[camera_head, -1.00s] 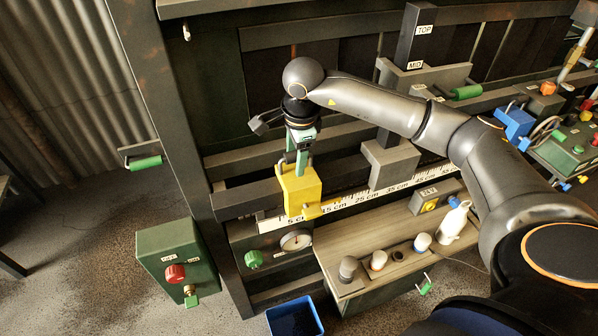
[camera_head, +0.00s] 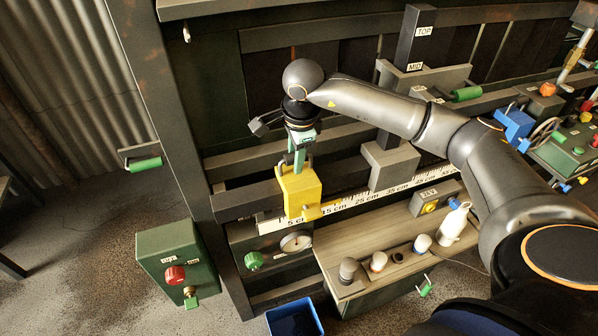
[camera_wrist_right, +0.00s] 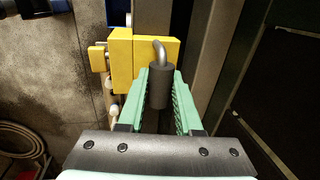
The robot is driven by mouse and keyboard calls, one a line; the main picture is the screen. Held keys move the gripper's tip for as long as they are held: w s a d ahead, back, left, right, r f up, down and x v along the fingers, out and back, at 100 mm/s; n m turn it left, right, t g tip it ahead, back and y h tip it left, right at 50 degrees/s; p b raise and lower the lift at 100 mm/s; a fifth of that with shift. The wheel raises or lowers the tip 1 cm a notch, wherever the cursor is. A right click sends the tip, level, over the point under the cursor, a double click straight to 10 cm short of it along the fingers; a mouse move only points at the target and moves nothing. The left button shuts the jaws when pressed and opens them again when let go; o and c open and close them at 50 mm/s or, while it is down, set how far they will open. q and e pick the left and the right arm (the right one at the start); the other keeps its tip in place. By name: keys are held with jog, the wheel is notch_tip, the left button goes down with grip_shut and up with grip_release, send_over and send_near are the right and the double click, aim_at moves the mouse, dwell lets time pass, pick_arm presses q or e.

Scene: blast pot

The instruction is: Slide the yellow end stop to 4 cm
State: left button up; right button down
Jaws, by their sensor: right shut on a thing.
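The yellow end stop (camera_head: 299,191) sits on the dark rail, above the white cm scale (camera_head: 345,203), between the 5 cm and 15 cm labels and nearer the 5. My right gripper (camera_head: 298,165) reaches down onto it from above. In the right wrist view, the green fingers (camera_wrist_right: 160,105) are shut on the dark cylindrical knob (camera_wrist_right: 160,86) with a bent metal pin on the yellow end stop (camera_wrist_right: 128,58). The exact reading under the stop is hard to tell. My left gripper is out of view.
A grey block (camera_head: 390,166) stands on the rail to the right of the stop. A wooden shelf (camera_head: 345,255) with several bottles and cups is below. A green control box (camera_head: 176,263) and blue bin (camera_head: 294,319) stand lower left. The rail left of the stop is clear.

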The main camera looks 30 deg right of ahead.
jog(key=shift+w+a, duration=0.25)
jog(key=shift+a, duration=0.9)
jog(key=shift+w+a, duration=0.25)
jog(key=shift+a, duration=0.85)
jog(key=shift+w+a, duration=0.2)
jog(key=shift+a, duration=0.65)
jog(key=shift+w+a, duration=0.2)
jog(key=shift+a, duration=0.65)
jog(key=shift+w+a, duration=0.2)
jog(key=shift+a, duration=0.65)
jog(key=shift+w+a+b, duration=0.2)
jog(key=shift+a+b, duration=0.15)
jog(key=shift+a, duration=0.55)
jog(key=c, duration=0.5)
grip_release()
jog(key=shift+d, duration=0.1)
jog(key=shift+o, duration=0.3)
jog(key=o, duration=0.4)
jog(key=shift+o, duration=0.2)
jog(key=shift+w+r, duration=0.1)
jog(key=shift+r, duration=0.05)
